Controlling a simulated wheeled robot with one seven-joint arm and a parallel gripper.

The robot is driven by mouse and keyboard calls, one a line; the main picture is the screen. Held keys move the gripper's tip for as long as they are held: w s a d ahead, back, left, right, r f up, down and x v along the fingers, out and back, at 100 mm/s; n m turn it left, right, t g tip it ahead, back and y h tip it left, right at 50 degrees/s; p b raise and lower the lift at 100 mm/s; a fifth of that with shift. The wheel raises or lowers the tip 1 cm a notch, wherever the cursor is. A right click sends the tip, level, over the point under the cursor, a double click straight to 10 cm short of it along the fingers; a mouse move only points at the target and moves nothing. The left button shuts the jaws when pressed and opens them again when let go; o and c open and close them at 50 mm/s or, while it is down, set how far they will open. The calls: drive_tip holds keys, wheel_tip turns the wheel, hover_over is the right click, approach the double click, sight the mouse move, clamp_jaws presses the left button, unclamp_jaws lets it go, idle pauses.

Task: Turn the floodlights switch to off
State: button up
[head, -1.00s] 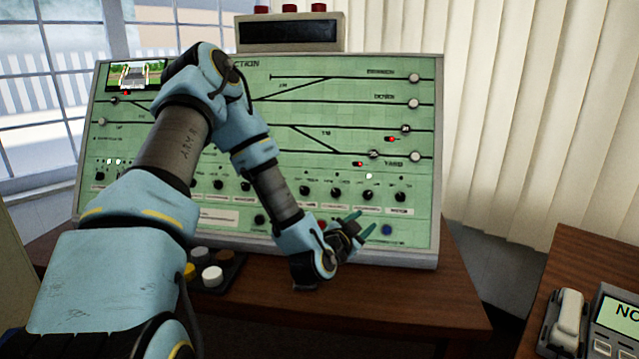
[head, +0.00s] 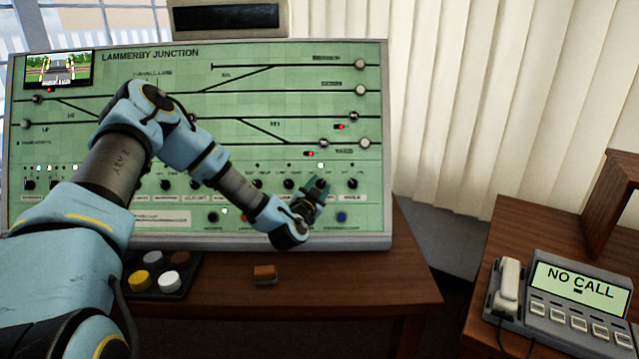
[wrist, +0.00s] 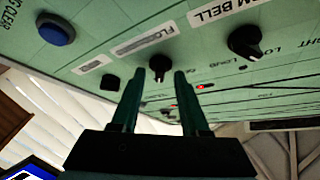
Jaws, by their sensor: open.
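The floodlights switch (wrist: 160,65) is a small black rotary knob on the green panel, beside a white label of which "FLO" is readable in the wrist view. A pale pointer mark shows on its lower part. My gripper (wrist: 156,78) is open and empty, its two dark fingers pointing at the panel with the knob between the tips in the picture. I cannot tell whether they touch it. In the head view my gripper (head: 318,188) is at the lower right of the panel (head: 300,90), covering part of the knob row, so I cannot single out the switch there.
Another knob (wrist: 245,42), labelled "M BELL", is close on the right in the wrist view, and a blue button (wrist: 56,28) is at upper left. An orange-brown block (head: 264,275) and colored buttons (head: 158,277) are on the desk. A phone console (head: 562,305) stands on the right.

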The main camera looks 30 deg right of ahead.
drive_tip(key=shift+w+d, duration=0.1)
drive_tip(key=shift+c, duration=0.2)
clamp_jaws()
drive_tip(key=shift+f+n+b, duration=0.15)
drive_tip(key=shift+n+b, duration=0.15)
drive_tip(key=shift+b, duration=0.05)
drive_tip(key=n+t+y+b, duration=0.1)
drive_tip(key=n+b, duration=0.2)
drive_tip(key=shift+d+f+t, duration=0.15)
drive_tip(key=shift+t, duration=0.25)
drive_tip(key=n+t+y+b, duration=0.1)
drive_tip(key=n+b, duration=0.1)
drive_tip(key=n, duration=0.1)
drive_tip(key=n+t+y+b, duration=0.1)
drive_tip(key=n+y, duration=0.1)
drive_tip(key=n, duration=0.1)
drive_tip(key=shift+s+n+y+b, duration=0.2)
drive_tip(key=shift+n+y+b, duration=0.1)
drive_tip(key=shift+b, duration=0.05)
drive_tip(key=n+t+y+b, duration=0.1)
drive_tip(key=n+y+b, duration=0.1)
drive_tip(key=n, duration=0.3)
drive_tip(key=shift+d+y, duration=0.1)
drive_tip(key=shift+y, duration=0.3)
drive_tip(key=shift+r+n+y+b, duration=0.2)
drive_tip(key=shift+n+y+b, duration=0.45)
drive_tip(key=shift+n+y, duration=1.05)
drive_tip(key=shift+n, duration=0.6)
